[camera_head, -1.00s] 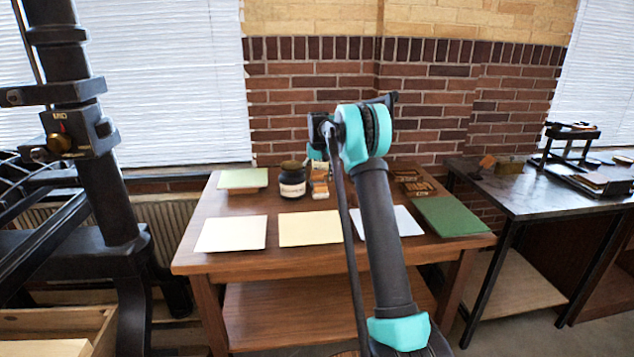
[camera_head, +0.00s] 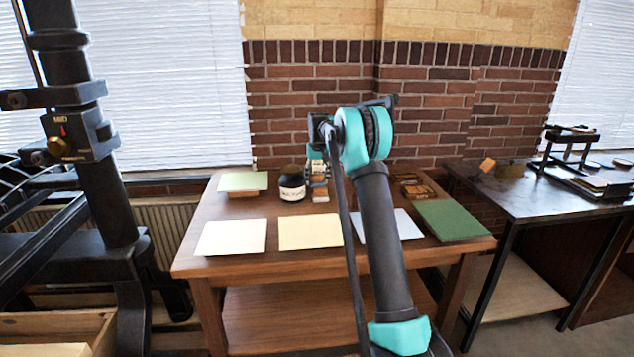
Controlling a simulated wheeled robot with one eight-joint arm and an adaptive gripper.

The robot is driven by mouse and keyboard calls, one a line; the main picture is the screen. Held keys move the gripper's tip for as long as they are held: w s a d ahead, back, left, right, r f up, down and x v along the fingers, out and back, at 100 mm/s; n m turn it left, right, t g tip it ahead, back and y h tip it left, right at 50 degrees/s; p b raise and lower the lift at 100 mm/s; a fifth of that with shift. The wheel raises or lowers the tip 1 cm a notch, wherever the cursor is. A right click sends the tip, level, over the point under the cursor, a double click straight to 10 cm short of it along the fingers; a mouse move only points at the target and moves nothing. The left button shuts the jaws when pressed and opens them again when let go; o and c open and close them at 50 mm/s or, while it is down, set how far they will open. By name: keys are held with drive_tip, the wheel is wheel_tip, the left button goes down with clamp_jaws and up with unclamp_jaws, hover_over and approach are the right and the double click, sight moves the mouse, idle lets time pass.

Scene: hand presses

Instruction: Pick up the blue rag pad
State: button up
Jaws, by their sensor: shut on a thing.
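A pale blue pad (camera_head: 403,226) lies flat on the wooden table, right of the cream pad and partly hidden behind my arm. It is the only bluish pad in view. My gripper (camera_head: 319,182) points down at the back middle of the table, behind and left of the blue pad and well apart from it. Its dark fingers are around a small tan block (camera_head: 320,196) next to the black jar. The fingers cover much of the block, and I cannot tell whether it is clear of the tabletop.
The table (camera_head: 300,262) also holds a white pad (camera_head: 231,237), a cream pad (camera_head: 309,232), a dark green pad (camera_head: 452,220), a pale green pad (camera_head: 243,181) and a labelled black jar (camera_head: 291,186). A black press (camera_head: 105,190) stands left; a dark bench (camera_head: 505,188) stands right.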

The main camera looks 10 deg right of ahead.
sight(317, 174)
wheel_tip(317, 174, up, 19)
idle(0.4)
